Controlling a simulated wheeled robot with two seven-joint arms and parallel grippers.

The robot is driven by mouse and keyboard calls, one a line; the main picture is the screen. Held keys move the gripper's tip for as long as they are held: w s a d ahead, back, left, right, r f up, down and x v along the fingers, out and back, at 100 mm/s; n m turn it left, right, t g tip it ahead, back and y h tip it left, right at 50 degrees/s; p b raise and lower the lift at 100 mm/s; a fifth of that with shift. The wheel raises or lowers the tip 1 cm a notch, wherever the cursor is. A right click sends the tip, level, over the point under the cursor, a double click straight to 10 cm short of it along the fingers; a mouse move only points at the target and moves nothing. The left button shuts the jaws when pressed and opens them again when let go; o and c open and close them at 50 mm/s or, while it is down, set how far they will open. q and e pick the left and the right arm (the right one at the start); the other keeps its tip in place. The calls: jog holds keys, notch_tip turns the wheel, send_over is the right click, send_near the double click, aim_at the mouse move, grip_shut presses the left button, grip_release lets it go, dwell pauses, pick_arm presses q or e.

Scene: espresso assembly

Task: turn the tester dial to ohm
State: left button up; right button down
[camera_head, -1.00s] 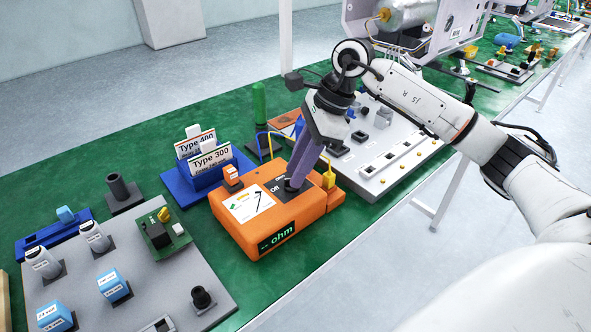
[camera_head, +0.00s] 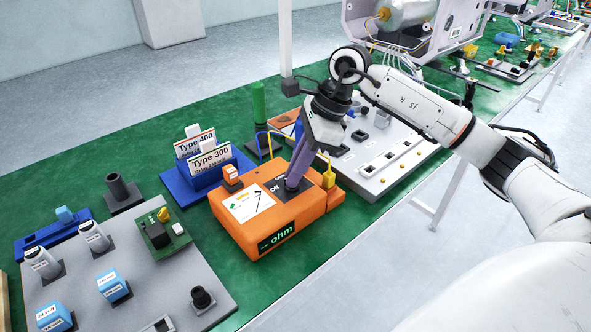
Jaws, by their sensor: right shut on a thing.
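The orange tester (camera_head: 247,232) sits on the green table in the middle of the view. Its green display (camera_head: 278,235) reads "-- ohm". A dark panel on its top carries the word "Off" beside the dial. My right gripper (camera_head: 293,184) points down onto this panel, with its purple fingers shut on the dial. The dial itself is mostly hidden by the fingers, so I cannot see which way it points. My left gripper is not in view.
A blue holder (camera_head: 180,190) with Type 300 and Type 400 cards stands behind the tester. A grey board (camera_head: 150,275) with several parts lies to the left. A white tray (camera_head: 375,180) lies to the right. Probe cables rise behind the tester.

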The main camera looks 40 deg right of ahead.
jog(key=m+t, duration=0.1)
jog(key=m, duration=0.1)
jog(key=shift+s+m+b, duration=0.1)
jog(key=shift+m+b, duration=0.2)
jog(key=m, duration=0.1)
jog(key=m+t+h, duration=0.1)
jog(key=m, duration=0.1)
jog(key=shift+a+m+b, duration=0.2)
jog(key=shift+m+b, duration=0.1)
jog(key=shift+b, duration=0.1)
jog(key=shift+s+a+m+h+b, duration=0.1)
jog(key=shift+m+h+b, duration=0.2)
jog(key=shift+m+h, duration=0.65)
jog(key=shift+m+t, duration=0.3)
jog(key=shift+m, duration=0.85)
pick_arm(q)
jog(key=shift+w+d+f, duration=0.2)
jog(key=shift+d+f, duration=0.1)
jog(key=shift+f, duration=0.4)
pick_arm(e)
jog(key=shift+m+h, duration=0.25)
jog(key=shift+m, duration=0.15)
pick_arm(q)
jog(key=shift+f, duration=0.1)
pick_arm(e)
jog(key=c, duration=1.9)
grip_release()
jog(key=shift+o, duration=0.2)
